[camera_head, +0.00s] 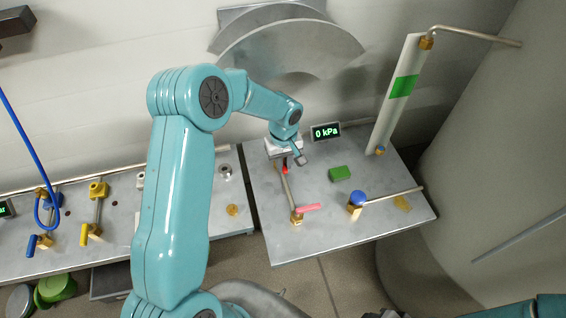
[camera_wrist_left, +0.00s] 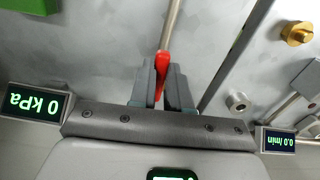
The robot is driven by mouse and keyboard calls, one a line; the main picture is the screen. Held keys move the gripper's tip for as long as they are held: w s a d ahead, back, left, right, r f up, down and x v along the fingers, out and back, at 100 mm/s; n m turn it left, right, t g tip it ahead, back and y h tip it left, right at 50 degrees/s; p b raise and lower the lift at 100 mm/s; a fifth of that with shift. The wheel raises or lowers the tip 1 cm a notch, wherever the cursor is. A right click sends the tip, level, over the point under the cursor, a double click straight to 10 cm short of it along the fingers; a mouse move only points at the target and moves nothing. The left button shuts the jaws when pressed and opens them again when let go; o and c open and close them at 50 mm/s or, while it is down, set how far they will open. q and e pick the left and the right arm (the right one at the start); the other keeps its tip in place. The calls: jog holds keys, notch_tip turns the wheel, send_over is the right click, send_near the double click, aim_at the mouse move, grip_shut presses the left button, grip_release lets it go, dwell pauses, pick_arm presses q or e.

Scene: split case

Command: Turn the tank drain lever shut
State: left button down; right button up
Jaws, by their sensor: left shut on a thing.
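My left gripper (camera_head: 285,163) is over the back left of the right-hand metal bench. In the left wrist view its fingers (camera_wrist_left: 163,88) are shut on a slim red piece (camera_wrist_left: 162,66), which lies at the end of a thin metal rod (camera_wrist_left: 173,25). The red piece also shows in the head view (camera_head: 284,170), just under the gripper. A pink-red lever (camera_head: 309,207) lies sideways on a brass valve (camera_head: 296,217) at the bench's front left. A blue round handle (camera_head: 357,197) sits on another brass valve to its right. I cannot tell which handle is the tank drain lever.
A large grey tank (camera_head: 500,170) stands at right. A green block (camera_head: 339,173) lies on the bench near a display (camera_head: 326,132) reading 0 kPa. The left bench holds yellow and blue valves (camera_head: 90,232).

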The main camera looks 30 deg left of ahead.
pick_arm(q)
jog(key=n+b, duration=0.1)
jog(key=b, duration=0.1)
jog(key=w+n+b, duration=0.1)
jog(key=n+b, duration=0.2)
jog(key=b, duration=0.1)
jog(key=shift+w+d+f+n, duration=0.25)
jog(key=shift+w+d+n, duration=0.1)
jog(key=shift+n, duration=0.05)
jog(key=n+b, duration=0.1)
jog(key=w+n+b, duration=0.1)
jog(key=shift+d+r+n, duration=0.1)
jog(key=shift+n, duration=0.2)
jog(key=n, duration=0.1)
jog(key=w+n+b, duration=0.1)
jog(key=n, duration=0.1)
jog(key=n+b, duration=0.1)
jog(key=shift+w+a+r+n, duration=0.1)
jog(key=shift+w+a+n, duration=0.1)
jog(key=shift+w+n, duration=0.1)
jog(key=n, duration=0.1)
jog(key=w+n, duration=0.1)
jog(key=n, duration=0.1)
jog(key=shift+a, duration=0.3)
jog(key=shift+w+a+n+b, duration=0.15)
jog(key=shift+n, duration=0.45)
jog(key=shift+w+a+n+b, duration=0.1)
jog(key=shift+a+n+b, duration=0.05)
jog(key=shift+n, duration=0.45)
